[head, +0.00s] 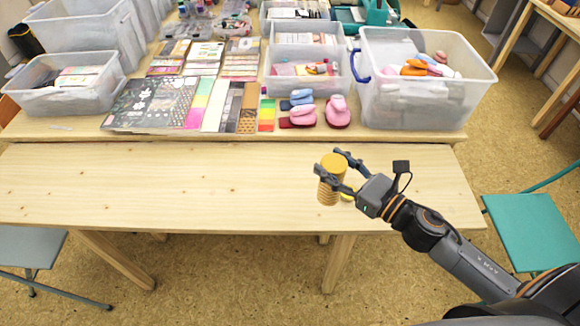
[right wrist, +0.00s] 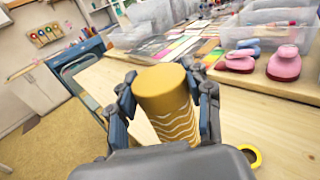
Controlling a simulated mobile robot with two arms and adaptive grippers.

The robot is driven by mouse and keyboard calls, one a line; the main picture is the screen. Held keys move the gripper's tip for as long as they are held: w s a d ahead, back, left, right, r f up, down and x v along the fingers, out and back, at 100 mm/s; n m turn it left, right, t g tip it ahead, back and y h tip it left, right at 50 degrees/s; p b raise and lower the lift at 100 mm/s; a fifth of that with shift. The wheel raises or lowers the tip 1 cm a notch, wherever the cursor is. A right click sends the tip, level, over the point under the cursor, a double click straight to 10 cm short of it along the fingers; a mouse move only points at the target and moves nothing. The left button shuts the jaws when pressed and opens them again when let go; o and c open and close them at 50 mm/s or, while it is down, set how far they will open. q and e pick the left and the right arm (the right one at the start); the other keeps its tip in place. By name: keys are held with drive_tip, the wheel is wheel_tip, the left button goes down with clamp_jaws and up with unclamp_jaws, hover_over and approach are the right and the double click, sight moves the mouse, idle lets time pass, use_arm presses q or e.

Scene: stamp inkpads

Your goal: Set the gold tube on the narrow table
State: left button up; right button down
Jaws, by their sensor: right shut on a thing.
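The gold tube (head: 331,181) has a plain gold top and a lower part with pale wavy lines. It is upright in my right gripper (head: 338,171), whose fingers close on both its sides over the narrow table (head: 180,185). In the right wrist view the tube (right wrist: 168,100) stands between the two fingers of the right gripper (right wrist: 163,98). I cannot tell if its bottom touches the tabletop. My left gripper is not in view.
A yellow ring (right wrist: 251,156) lies on the narrow table beside the tube, mostly hidden in the head view. Behind is a fuller table with a large clear bin (head: 415,105), pink punches (head: 338,112) and paper pads (head: 150,103). The narrow table's left and middle are clear.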

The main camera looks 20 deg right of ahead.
drive_tip(key=shift+w+a, duration=0.25)
drive_tip(key=shift+w, duration=0.25)
drive_tip(key=w+a+f, duration=0.5)
drive_tip(key=w+f, duration=0.5)
drive_tip(key=f, duration=0.2)
drive_tip(key=shift+f+p, duration=0.2)
drive_tip(key=shift+p, duration=0.1)
drive_tip(key=shift+s+f, duration=0.1)
drive_tip(key=shift+f+b, duration=0.1)
drive_tip(key=shift+b, duration=0.2)
drive_tip(key=c, duration=0.6)
unclamp_jaws()
